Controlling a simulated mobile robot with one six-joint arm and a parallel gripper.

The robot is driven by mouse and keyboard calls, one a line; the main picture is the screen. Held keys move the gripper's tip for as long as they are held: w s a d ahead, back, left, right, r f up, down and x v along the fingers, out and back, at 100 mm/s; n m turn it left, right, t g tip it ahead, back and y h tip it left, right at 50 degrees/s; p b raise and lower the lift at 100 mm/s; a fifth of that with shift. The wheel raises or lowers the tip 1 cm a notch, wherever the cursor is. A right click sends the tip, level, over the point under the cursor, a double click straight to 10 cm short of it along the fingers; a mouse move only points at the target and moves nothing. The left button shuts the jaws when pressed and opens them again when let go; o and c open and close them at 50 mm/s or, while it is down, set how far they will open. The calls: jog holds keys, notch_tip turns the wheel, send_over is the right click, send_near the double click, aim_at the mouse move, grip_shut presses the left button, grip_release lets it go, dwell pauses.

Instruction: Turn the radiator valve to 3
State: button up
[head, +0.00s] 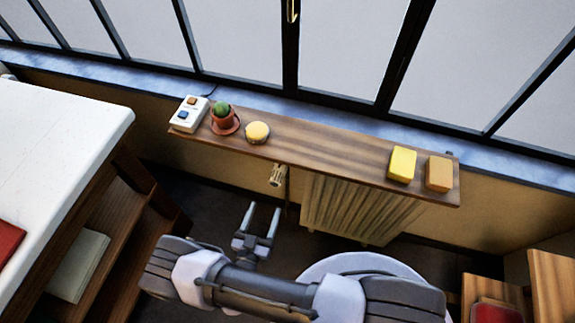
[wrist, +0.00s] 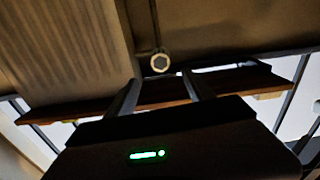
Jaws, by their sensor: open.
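The radiator valve (head: 277,176) is a small beige knob below the shelf's front edge, at the left end of the ribbed radiator (head: 350,210). In the wrist view the valve (wrist: 160,62) appears as a pale ring with a dark centre, just beyond the gap between the fingertips. I cannot read its numbers or setting. My gripper (head: 263,207) is open and empty, its two fingers pointing toward the valve and apart from it. The fingers also show in the wrist view (wrist: 161,78). The radiator (wrist: 60,45) fills the upper left there.
A wooden shelf (head: 330,165) overhangs the valve. It carries a switch box (head: 189,114), a potted cactus (head: 223,118), a round yellow item (head: 257,132), a yellow block (head: 402,164) and an orange-brown block (head: 439,173). A white-topped table (head: 70,120) stands left.

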aim_at(281, 167)
jog(key=b+x, duration=0.4)
jog(key=x, duration=1.3)
jog(key=shift+w+a, duration=0.1)
grip_shut()
jog(key=m+p, duration=0.2)
jog(key=m, duration=0.4)
jog(key=shift+m+p, duration=0.3)
jog(key=shift+p, duration=0.1)
jog(key=m+p, duration=0.2)
jog(key=m, duration=0.3)
jog(key=shift+p, duration=0.35)
jog(key=shift+f, duration=0.1)
